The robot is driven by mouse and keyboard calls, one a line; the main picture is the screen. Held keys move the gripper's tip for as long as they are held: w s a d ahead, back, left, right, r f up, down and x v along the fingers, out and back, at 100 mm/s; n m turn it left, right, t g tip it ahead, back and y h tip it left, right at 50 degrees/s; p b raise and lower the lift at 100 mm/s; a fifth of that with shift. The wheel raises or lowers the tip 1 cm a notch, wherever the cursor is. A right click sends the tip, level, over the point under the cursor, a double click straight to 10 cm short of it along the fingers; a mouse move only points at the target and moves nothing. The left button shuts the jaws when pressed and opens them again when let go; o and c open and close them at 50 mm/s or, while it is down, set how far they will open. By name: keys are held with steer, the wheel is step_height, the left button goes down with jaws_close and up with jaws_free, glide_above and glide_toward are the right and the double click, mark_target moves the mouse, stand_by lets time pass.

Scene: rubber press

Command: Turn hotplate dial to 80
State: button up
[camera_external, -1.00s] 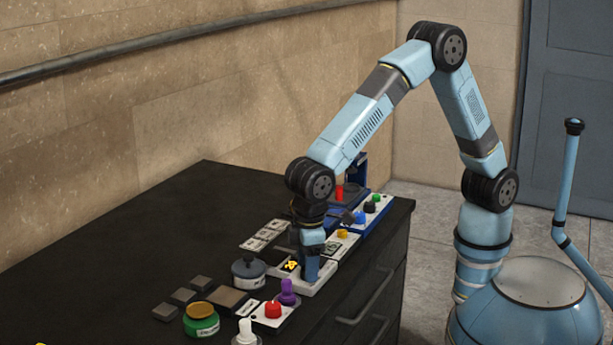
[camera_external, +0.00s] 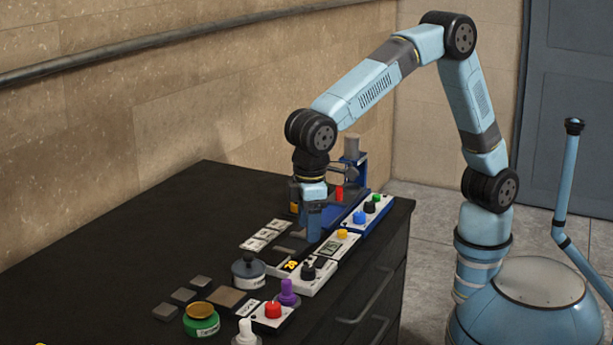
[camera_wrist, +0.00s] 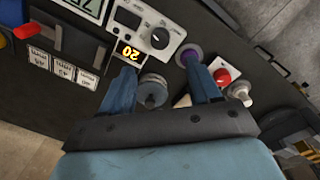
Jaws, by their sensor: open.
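The hotplate control unit (camera_external: 316,279) is a white box on the dark bench, with a black dial (camera_external: 308,272) and a lit orange display (camera_external: 290,265). In the wrist view the dial (camera_wrist: 160,38) sits on the white panel, and the display (camera_wrist: 130,52), seen rotated, appears to read 20. My gripper (camera_external: 311,235) is open and empty, pointing down, beyond the dial and apart from it. In the wrist view its two fingers (camera_wrist: 163,85) are spread, with the dial past their tips. Nothing hides the dial.
A red knob (camera_external: 273,309), a purple-capped item (camera_external: 289,293), a grey lidded pot (camera_external: 248,272) and a green jar (camera_external: 201,320) stand near the unit. A box with a yellow knob (camera_external: 342,234) and the blue press (camera_external: 352,175) lie beyond. The bench's left side is clear.

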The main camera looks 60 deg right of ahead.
steer(key=shift+r, duration=1.55)
steer(key=w+d+r+m+t, duration=0.1)
steer(key=w+d+r, duration=0.15)
steer(key=d, duration=0.75)
steer(key=w+d+r+m+y, duration=0.15)
steer(key=d+r, duration=0.25)
steer(key=d, duration=0.6)
steer(key=w+d+r+m+t, duration=0.1)
steer(key=w+d+r, duration=0.25)
steer(key=d, duration=0.65)
steer(key=s+d+m+t, duration=0.1)
steer(key=s+d, duration=0.4)
steer(key=d, duration=0.3)
steer(key=s+d+f+m+t, duration=0.1)
steer(key=s+d+m, duration=0.1)
steer(key=s+d, duration=0.3)
steer(key=s+d+f+m+t+h, duration=0.1)
steer(key=s+d, duration=0.3)
steer(key=d, duration=0.9)
steer(key=shift+s+f+m, duration=0.25)
steer(key=shift+s+m, duration=0.1)
steer(key=shift+s, duration=0.05)
